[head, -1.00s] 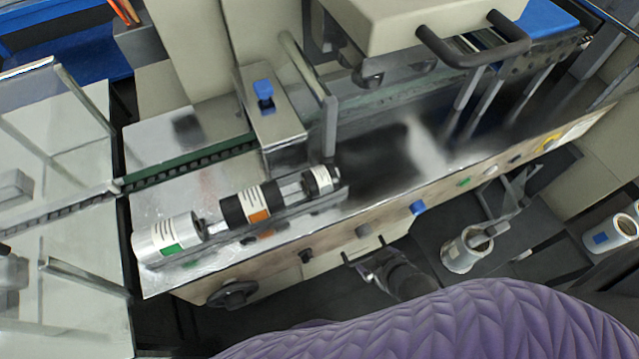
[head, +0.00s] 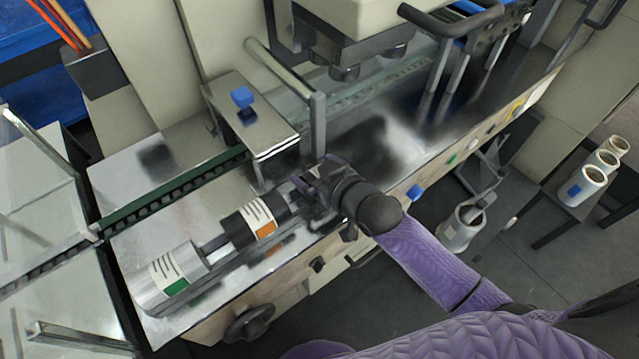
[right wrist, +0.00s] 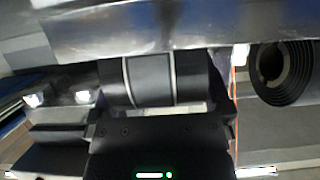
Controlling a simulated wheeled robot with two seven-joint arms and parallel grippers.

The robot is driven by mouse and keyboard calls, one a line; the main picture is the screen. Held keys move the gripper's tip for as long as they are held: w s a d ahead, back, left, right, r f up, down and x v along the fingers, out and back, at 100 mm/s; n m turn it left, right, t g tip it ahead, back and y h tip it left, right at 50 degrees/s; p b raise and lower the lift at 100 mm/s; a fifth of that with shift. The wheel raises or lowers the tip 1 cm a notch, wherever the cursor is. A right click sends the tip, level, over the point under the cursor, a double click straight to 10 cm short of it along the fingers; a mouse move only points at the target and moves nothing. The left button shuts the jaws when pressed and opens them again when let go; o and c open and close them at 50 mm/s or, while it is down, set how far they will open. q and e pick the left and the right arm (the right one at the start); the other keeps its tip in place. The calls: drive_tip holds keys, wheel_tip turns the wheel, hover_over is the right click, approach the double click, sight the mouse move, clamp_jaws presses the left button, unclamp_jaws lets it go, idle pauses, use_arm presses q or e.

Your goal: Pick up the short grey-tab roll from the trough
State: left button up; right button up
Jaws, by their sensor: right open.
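The trough (head: 215,262) on the machine's front ledge holds a row of rolls. A silver roll with a green tab (head: 166,277) is at its left end. A black roll with an orange tab (head: 256,221) is in the middle. My right gripper (head: 308,186) is over the trough's right end, where it hides the short roll almost fully. In the right wrist view, a dark cylinder with a grey, white-edged band (right wrist: 150,80) lies just ahead of my open right gripper. It looks like the short roll; contact cannot be told. My left gripper is out of view.
A steel bracket with a blue knob (head: 243,98) and an upright post (head: 318,122) stand close behind my right gripper. A round black handwheel (head: 248,324) sticks out in front. Several white rolls stand on a side stand (head: 575,205) at the right.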

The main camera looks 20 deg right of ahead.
drive_tip(key=shift+w+f, duration=0.15)
drive_tip(key=shift+w, duration=0.15)
drive_tip(key=c, duration=1.1)
drive_tip(key=shift+r, duration=0.2)
